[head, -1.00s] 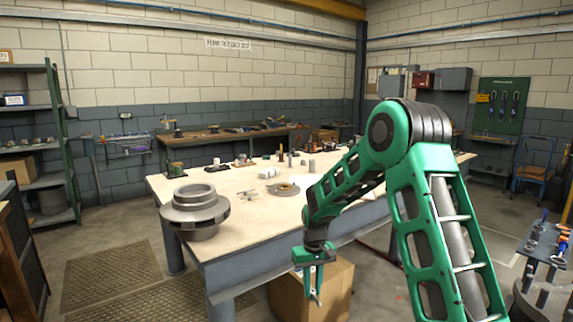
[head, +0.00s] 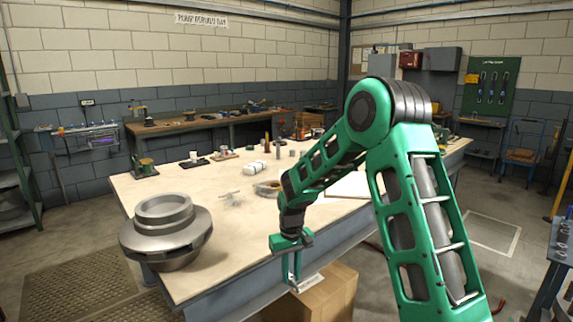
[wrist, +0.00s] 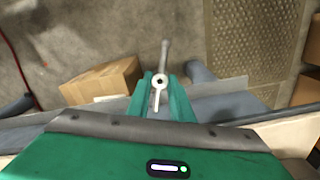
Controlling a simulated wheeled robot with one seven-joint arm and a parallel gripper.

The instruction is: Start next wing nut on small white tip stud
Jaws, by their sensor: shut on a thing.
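My gripper (head: 295,280) hangs in front of the table's near edge, pointing down. The wing nut is too small to make out in the head view. Several small pale parts (head: 232,199) lie on the table; I cannot tell whether they are wing nuts. I cannot make out a white-tipped stud in either view.
A large grey round flanged part (head: 166,232) stands on the table (head: 215,255) at its near left. A ring-shaped part (head: 267,188) and a white roll (head: 255,167) lie farther back. A cardboard box (head: 325,295) stands on the floor below my gripper; it also shows in the wrist view (wrist: 100,82).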

